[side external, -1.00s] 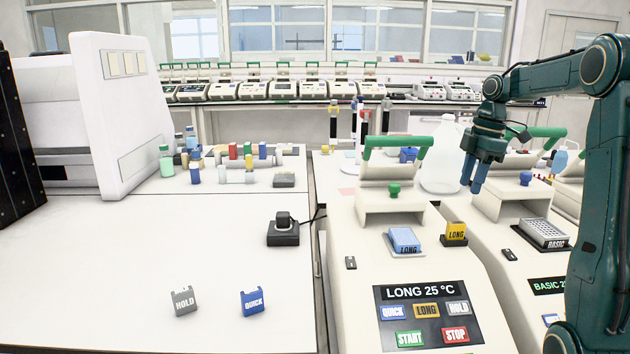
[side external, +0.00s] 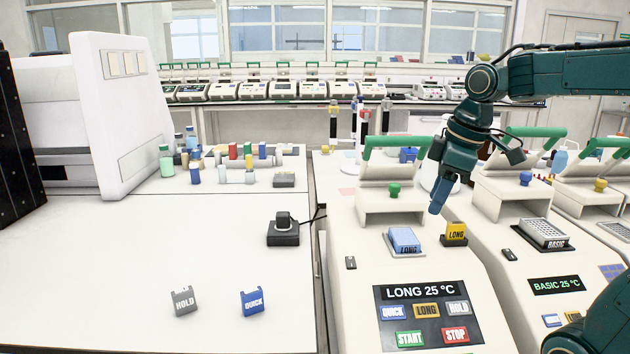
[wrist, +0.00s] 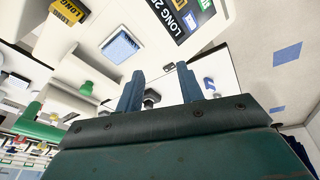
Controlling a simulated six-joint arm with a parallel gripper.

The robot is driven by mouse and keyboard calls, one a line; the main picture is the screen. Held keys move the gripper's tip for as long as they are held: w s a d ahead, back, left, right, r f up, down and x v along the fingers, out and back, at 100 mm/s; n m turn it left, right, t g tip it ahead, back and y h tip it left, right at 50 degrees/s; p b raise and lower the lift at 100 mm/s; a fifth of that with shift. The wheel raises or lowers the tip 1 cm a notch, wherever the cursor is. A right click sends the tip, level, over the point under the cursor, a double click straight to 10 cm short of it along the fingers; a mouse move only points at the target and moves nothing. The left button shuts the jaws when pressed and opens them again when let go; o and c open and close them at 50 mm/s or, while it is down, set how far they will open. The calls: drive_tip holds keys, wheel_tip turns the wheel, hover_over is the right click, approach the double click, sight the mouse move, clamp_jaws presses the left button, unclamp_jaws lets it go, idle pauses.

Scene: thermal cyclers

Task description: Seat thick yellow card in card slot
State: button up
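The yellow card marked LONG (side external: 456,230) stands upright in a black holder (side external: 454,241) on the right side of the LONG cycler's sloped top. In the wrist view the yellow card (wrist: 68,12) is at the upper left. A small dark slot-like piece (side external: 350,263) is on the cycler's left side; I cannot tell whether it is the card slot. My gripper (side external: 437,208) points down above the cycler, just up and left of the card in the side view, apart from it. The wrist view shows my gripper's fingers (wrist: 160,84) apart with nothing held.
A blue block (side external: 405,240) sits left of the card. The cycler's raised lid with green handle (side external: 397,143) stands behind. The BASIC cycler (side external: 490,235) is to the right. A grey HOLD card (side external: 184,301) and blue QUICK card (side external: 252,302) stand on the mostly clear white table.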

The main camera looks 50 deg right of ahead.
drive_tip(key=s+a+f+m+t, duration=0.2)
drive_tip(key=s+a+f+m, duration=0.2)
drive_tip(key=s+a, duration=0.5)
drive_tip(key=shift+a+t, duration=0.3)
drive_tip(key=shift+a, duration=0.05)
drive_tip(key=shift+s, duration=0.1)
